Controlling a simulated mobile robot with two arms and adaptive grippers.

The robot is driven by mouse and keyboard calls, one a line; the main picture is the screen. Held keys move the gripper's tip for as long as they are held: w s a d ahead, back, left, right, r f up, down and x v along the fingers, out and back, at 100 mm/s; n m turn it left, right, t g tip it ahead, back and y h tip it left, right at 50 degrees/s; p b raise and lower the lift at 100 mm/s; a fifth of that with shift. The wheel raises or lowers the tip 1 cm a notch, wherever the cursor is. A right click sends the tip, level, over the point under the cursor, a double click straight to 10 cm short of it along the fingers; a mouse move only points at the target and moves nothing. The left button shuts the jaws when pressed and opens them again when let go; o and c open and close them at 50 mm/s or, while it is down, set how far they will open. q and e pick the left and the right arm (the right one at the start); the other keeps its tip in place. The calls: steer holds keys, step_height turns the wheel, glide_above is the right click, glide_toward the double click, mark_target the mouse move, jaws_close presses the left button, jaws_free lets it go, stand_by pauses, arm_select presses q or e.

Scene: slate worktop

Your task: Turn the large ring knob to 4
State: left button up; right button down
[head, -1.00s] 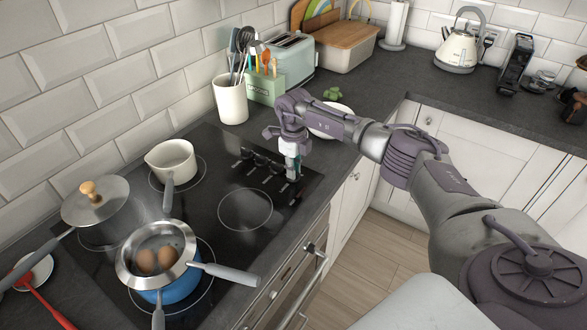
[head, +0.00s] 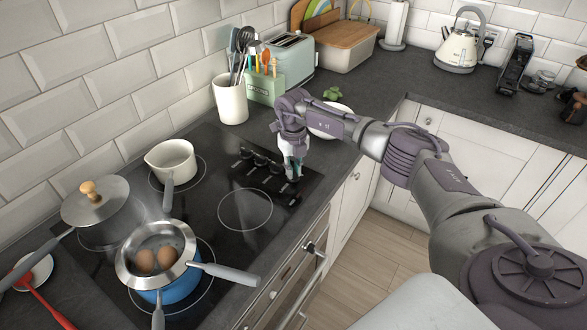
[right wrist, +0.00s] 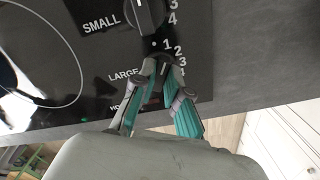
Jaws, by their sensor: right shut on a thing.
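The stove's knob row runs along the right side of the black cooktop (head: 217,178). In the right wrist view, the knob beside the printed word LARGE (right wrist: 123,73) sits between the fingers of my right gripper (right wrist: 153,84). The gripper is shut on this large ring knob, reaching down from above, and it also shows in the head view (head: 291,172). The fingers cover most of the knob, so I cannot tell where its pointer stands. Numbers curve around its right side, partly hidden. My left gripper is not in view.
The SMALL knob (right wrist: 147,14) is close beside the held one. A blue pot (head: 181,289) with a steel pan of eggs (head: 156,256), a lidded pot (head: 97,205) and a cream saucepan (head: 171,157) stand on the cooktop. A white utensil crock (head: 231,101) stands behind.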

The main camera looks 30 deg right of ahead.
steer(key=m, duration=0.4)
steer(key=shift+r+m+p, duration=0.1)
steer(key=shift+m+p, duration=0.2)
steer(key=m+p, duration=0.1)
steer(key=m, duration=0.3)
steer(key=shift+m, duration=0.3)
steer(key=m+p, duration=0.2)
steer(key=m, duration=0.2)
steer(key=shift+w+r+m, duration=0.1)
steer(key=shift+m, duration=0.2)
steer(key=shift+m+p, duration=0.85)
steer(key=shift+m, duration=1.15)
steer(key=c, duration=1.2)
jaws_free()
steer(key=shift+f, duration=0.2)
